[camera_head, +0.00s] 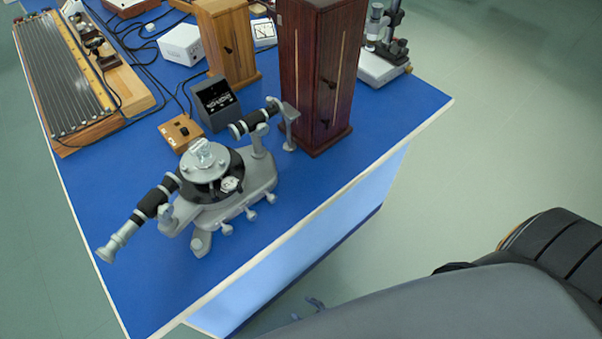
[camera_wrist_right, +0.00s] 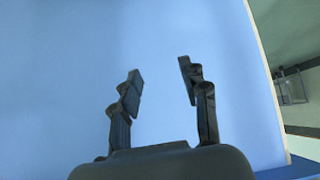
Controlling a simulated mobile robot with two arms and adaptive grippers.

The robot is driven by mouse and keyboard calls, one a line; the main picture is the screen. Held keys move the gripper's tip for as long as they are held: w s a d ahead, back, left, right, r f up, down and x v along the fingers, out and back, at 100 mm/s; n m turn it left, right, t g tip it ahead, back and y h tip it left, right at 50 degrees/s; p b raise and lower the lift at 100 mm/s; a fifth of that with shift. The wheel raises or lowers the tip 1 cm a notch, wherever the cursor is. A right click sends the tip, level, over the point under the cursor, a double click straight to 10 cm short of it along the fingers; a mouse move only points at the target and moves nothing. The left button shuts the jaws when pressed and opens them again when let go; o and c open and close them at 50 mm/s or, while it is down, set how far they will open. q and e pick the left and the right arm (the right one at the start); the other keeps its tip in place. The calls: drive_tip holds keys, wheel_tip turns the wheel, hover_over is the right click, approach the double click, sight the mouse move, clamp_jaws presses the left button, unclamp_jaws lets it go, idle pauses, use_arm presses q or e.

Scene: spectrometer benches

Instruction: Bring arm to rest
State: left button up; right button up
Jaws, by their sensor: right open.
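My right arm (camera_head: 470,310) fills the lower right of the head view. Only a small part of my right gripper (camera_head: 310,307) shows there, low beside the bench's light-blue side panel (camera_head: 320,235). In the right wrist view my right gripper (camera_wrist_right: 158,84) is open, its two fingers apart with nothing between them. Behind the fingers is a plain light-blue surface, which looks like that panel. I cannot tell how far off it is. My left gripper is in neither view.
The blue bench top (camera_head: 120,235) carries a grey spectrometer (camera_head: 230,185) near its front edge, a tall dark wooden case (camera_head: 315,70), a lighter wooden case (camera_head: 225,40), small boxes and cables. The green floor (camera_head: 510,120) right of the bench is clear.

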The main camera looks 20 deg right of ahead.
drive_tip(key=s+d+f+m+g+h, duration=0.1)
drive_tip(key=s+d+f+g, duration=0.2)
drive_tip(key=s+d+f, duration=0.3)
drive_tip(key=s+d+f+m+g+h, duration=0.2)
drive_tip(key=s+d+f+g, duration=0.2)
drive_tip(key=s, duration=0.7)
wheel_tip(320, 180, down, 4)
drive_tip(key=shift+d+r, duration=0.15)
drive_tip(key=shift+d, duration=1.05)
